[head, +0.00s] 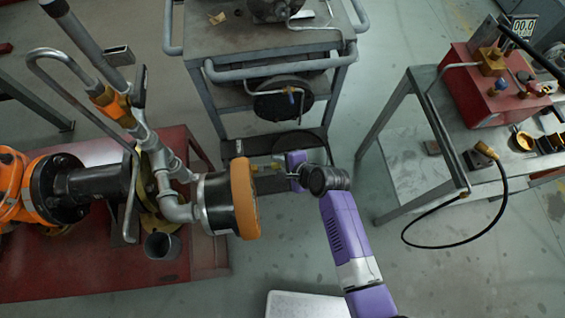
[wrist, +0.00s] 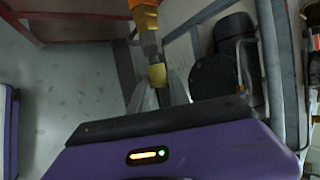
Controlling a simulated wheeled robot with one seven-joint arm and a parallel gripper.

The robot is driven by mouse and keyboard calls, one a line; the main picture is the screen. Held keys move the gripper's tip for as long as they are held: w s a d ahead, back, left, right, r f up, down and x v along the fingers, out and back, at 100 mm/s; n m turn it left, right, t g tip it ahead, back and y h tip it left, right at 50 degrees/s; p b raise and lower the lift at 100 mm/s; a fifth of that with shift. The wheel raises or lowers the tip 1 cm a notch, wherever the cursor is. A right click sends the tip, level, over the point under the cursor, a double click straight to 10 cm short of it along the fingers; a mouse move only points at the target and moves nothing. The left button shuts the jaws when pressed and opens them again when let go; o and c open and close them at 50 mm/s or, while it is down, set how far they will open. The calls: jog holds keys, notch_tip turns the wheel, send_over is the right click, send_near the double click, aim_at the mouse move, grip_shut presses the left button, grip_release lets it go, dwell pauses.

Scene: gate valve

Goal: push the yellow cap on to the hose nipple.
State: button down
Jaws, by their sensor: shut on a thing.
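My gripper (head: 287,170) is in the middle of the head view, left of my dark wrist, pointing left toward the orange-rimmed round part on the pipework. It also shows in the wrist view (wrist: 158,95), its grey fingers shut on the small yellow cap (wrist: 157,75). In the head view the cap is too small to make out surely. Straight beyond the cap in the wrist view is a narrow metal stem, seemingly the hose nipple (wrist: 149,42), with an orange part (wrist: 144,14) behind it. I cannot tell whether cap and stem touch.
The orange-rimmed part (head: 245,197) and grey pipes stand over a red bench (head: 90,275) at left. A grey trolley (head: 205,40) is behind. A bench (head: 395,180) with a red box (head: 480,90) and black hose (head: 450,247) is at right.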

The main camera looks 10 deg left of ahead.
jog(key=shift+s+a, duration=0.15)
jog(key=shift+a, duration=0.45)
jog(key=c, duration=1.1)
grip_release()
jog(key=shift+c, duration=0.2)
jog(key=shift+d+r, duration=0.1)
jog(key=v, duration=0.7)
jog(key=shift+s+d+r+p, duration=0.2)
jog(key=shift+p, duration=0.25)
